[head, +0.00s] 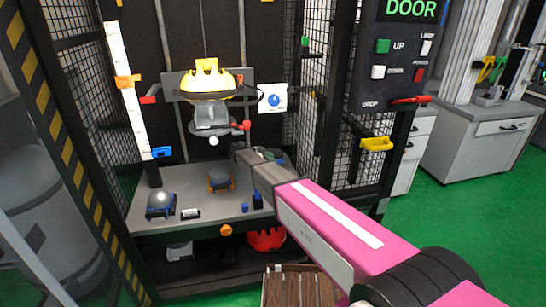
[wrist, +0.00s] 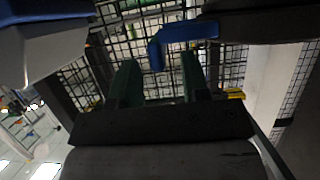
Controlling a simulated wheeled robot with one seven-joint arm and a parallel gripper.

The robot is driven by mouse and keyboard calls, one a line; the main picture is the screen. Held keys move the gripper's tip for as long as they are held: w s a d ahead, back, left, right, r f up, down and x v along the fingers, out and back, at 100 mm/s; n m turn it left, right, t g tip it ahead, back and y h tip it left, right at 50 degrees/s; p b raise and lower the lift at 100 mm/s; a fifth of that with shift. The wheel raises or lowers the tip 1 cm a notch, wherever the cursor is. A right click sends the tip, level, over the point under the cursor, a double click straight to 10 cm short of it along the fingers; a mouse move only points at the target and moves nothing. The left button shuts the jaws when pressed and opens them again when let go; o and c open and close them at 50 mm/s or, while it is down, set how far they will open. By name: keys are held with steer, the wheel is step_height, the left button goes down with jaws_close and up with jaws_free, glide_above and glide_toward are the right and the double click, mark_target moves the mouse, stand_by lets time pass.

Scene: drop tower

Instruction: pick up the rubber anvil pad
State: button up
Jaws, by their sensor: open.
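I cannot surely tell which thing is the rubber anvil pad. Candidates stand on the grey bench (head: 148,207) in the head view: a grey dome on a dark base (head: 160,204), a dark rounded piece with orange parts (head: 221,180), and a small dark block (head: 257,201). My gripper is open and empty in the wrist view (wrist: 158,78), with two dark green fingers apart. A blue bar (wrist: 180,40) shows beyond the fingertips; I cannot tell its distance. In the head view my arm reaches over the bench's right side and hides part of it.
A yellow-topped drop head (head: 206,80) hangs above the bench. A white column (head: 121,80) stands at left, mesh walls (head: 305,90) at the sides. A red bowl-like thing (head: 266,239) sits below.

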steer(key=x, duration=0.3)
steer(key=shift+d+f, duration=0.1)
steer(key=shift+d, duration=0.05)
jaws_close()
